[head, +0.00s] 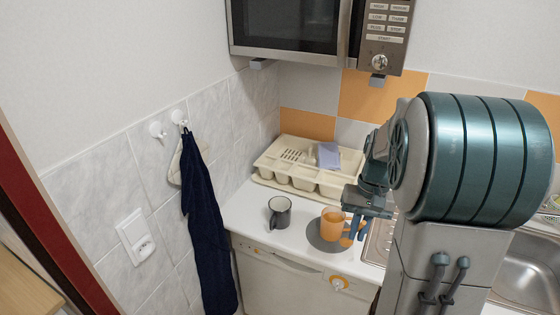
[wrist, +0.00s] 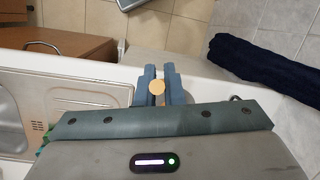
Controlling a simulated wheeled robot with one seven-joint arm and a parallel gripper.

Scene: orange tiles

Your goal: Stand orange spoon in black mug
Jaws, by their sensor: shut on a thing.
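The black mug (head: 279,212) stands upright on the white counter in the head view, left of an orange mug (head: 331,223). My gripper (head: 355,228) points down at the right side of the orange mug and partly overlaps it. In the wrist view my gripper (wrist: 158,92) is shut on the orange spoon (wrist: 157,87), whose rounded orange end shows between the two blue fingers. In the head view I cannot tell the spoon apart from the orange mug.
A dark round mat (head: 324,245) lies under the orange mug. A cream cutlery tray (head: 290,180) with a purple cloth (head: 328,155) stands behind. A navy towel (head: 206,220) hangs at left. A microwave (head: 300,30) is above; the sink (head: 525,268) is at right.

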